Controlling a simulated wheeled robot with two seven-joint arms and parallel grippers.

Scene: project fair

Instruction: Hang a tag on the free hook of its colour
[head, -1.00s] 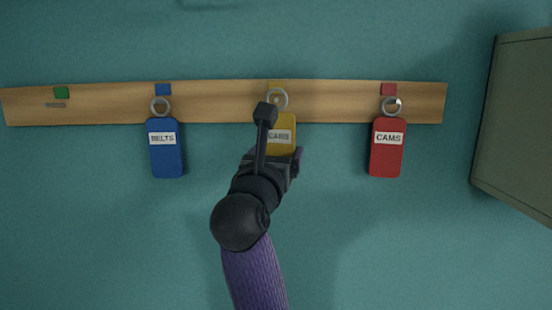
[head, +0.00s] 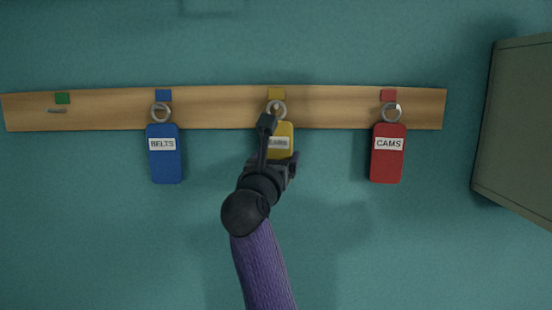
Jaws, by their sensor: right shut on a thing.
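A yellow tag (head: 285,130) with a white label sits below the yellow colour square (head: 276,93) on the wooden rail (head: 220,112). Its metal ring (head: 276,109) is at the hook under that square; a hook tip seems to show inside the ring. My right gripper (head: 276,140) is shut on the yellow tag and covers part of it and its label. A blue tag (head: 165,165) marked BELTS and a red tag (head: 387,165) marked CAMS hang under their own colours. The hook (head: 57,111) below the green square (head: 62,98) is bare. My left gripper is not in view.
A grey-green cabinet or box (head: 515,125) stands out at the right edge. The teal wall (head: 100,240) below the rail is clear to the left and right of my arm.

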